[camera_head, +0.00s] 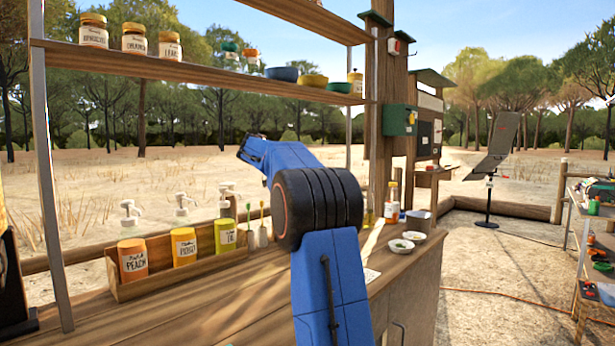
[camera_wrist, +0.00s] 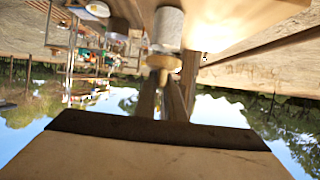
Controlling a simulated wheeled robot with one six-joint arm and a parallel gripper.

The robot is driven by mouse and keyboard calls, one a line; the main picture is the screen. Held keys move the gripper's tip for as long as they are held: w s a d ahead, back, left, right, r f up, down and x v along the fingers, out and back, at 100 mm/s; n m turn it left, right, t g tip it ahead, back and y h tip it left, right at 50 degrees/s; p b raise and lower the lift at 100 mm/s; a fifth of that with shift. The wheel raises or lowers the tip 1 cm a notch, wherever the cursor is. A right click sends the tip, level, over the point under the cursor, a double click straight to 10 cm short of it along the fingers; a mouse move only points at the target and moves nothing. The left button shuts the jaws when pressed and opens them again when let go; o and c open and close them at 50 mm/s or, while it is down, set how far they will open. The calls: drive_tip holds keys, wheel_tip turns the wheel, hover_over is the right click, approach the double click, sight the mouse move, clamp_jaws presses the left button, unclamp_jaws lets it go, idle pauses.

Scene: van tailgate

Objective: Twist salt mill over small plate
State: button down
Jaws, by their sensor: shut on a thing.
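In the wrist view, which looks upside down, my gripper (camera_wrist: 162,92) is shut on what looks like the salt mill (camera_wrist: 168,28), a pale grey cylinder with a brass-coloured knob. The knob end is at the fingers. In the head view my own arm fills the middle and hides the gripper and the mill. Two small white dishes (camera_head: 401,246) (camera_head: 414,236) with green bits stand on the right end of the wooden counter (camera_head: 375,272). I cannot tell which one is the small plate. A white round edge (camera_wrist: 97,9) shows at the top left of the wrist view.
Shelves (camera_head: 200,72) with jars and bowls hang above. A bottle (camera_head: 392,200) and a grey container (camera_head: 418,220) stand by the dishes.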

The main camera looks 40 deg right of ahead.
drive_tip(key=shift+f+m+g, duration=0.15)
drive_tip(key=shift+m+g, duration=0.45)
drive_tip(key=shift+g, duration=0.1)
drive_tip(key=c, duration=1.8)
unclamp_jaws()
drive_tip(key=shift+c, duration=0.2)
drive_tip(key=v, duration=1.7)
drive_tip(key=shift+r, duration=0.25)
drive_tip(key=shift+a, duration=0.15)
